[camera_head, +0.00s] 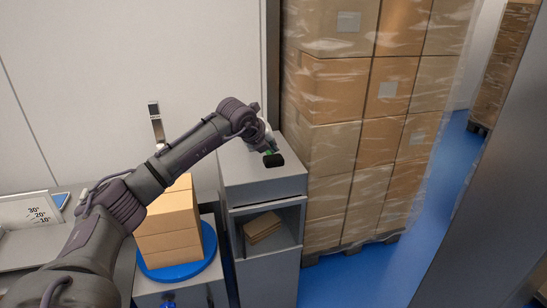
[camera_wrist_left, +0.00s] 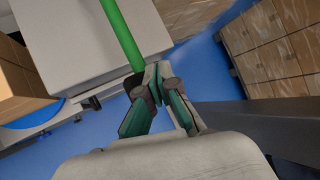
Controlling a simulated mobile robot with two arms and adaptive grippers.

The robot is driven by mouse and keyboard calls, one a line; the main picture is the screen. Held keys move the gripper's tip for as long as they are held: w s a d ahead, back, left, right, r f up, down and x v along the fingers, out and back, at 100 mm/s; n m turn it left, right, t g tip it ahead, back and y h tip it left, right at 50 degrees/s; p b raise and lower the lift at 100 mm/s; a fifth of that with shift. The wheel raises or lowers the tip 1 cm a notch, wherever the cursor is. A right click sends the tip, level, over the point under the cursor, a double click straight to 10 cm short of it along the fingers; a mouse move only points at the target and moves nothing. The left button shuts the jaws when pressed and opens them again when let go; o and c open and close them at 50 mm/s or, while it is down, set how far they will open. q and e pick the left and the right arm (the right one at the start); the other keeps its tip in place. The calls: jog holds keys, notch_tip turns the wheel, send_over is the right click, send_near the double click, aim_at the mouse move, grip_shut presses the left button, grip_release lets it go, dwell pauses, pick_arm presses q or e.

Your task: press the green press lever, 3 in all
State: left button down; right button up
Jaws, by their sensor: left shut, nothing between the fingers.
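The green press lever (camera_wrist_left: 122,35) runs as a straight bar over the top of a grey cabinet in the left wrist view. Its near end meets the tips of my left gripper (camera_wrist_left: 154,78), where I cannot tell touching from just in front. The gripper is shut and empty. The arm and gripper hide most of the lever. My right gripper is in neither view.
The grey cabinet (camera_head: 262,192) has an open compartment holding flat brown cardboard (camera_head: 262,226). Stacked cartons (camera_head: 172,228) stand on a blue round plate (camera_head: 180,271) to its left. A wrapped pallet stack (camera_head: 365,110) stands close on its right. Blue floor (camera_head: 345,280) is clear in front.

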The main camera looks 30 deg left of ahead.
pick_arm(q)
jog(key=shift+r+p, duration=1.4)
jog(key=shift+r, duration=1.15)
